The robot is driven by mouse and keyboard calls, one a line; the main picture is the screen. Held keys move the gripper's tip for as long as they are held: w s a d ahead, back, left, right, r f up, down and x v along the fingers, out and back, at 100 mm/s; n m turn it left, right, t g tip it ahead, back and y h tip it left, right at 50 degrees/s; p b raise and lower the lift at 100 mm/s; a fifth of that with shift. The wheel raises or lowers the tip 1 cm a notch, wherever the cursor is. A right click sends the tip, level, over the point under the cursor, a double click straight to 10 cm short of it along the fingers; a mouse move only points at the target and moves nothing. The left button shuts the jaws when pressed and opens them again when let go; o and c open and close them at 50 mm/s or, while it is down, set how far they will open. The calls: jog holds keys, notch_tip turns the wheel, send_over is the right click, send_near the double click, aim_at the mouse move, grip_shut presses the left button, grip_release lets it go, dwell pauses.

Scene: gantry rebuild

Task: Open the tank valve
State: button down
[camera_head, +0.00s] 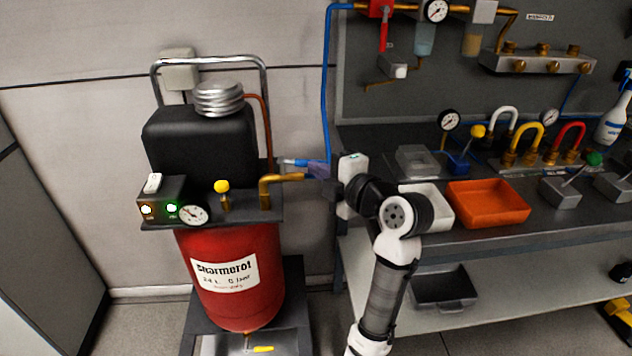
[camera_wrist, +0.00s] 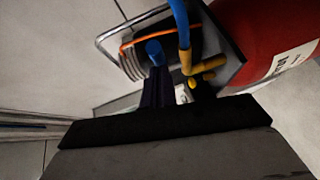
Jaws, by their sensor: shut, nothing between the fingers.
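The red tank (camera_head: 228,275) stands at the left under a black compressor block, and part of it shows in the wrist view (camera_wrist: 250,35). A brass outlet pipe (camera_head: 282,179) rises from its top plate and bends right, with a blue hose joining near it. A blue handle-like part (camera_head: 293,162) lies just above this pipe; it also shows in the wrist view (camera_wrist: 154,50). My gripper (camera_head: 309,167) is shut and empty, its dark fingers pointing left close to the blue part. I cannot tell whether they touch it.
A yellow knob (camera_head: 222,186), a gauge (camera_head: 193,215) and a lit switch box (camera_head: 160,198) sit on the tank's plate. A yellow lever (camera_head: 262,349) is below the tank. The workbench (camera_head: 455,238) at right carries an orange tray (camera_head: 487,203) and fittings.

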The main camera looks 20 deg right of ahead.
jog(key=b, duration=0.1)
jog(key=w+d+n+y+b, duration=0.1)
jog(key=b, duration=0.1)
jog(key=shift+w+d+g+y, duration=0.2)
jog(key=shift+d+g+y, duration=0.1)
jog(key=shift+s+a, duration=0.1)
dwell(0.3)
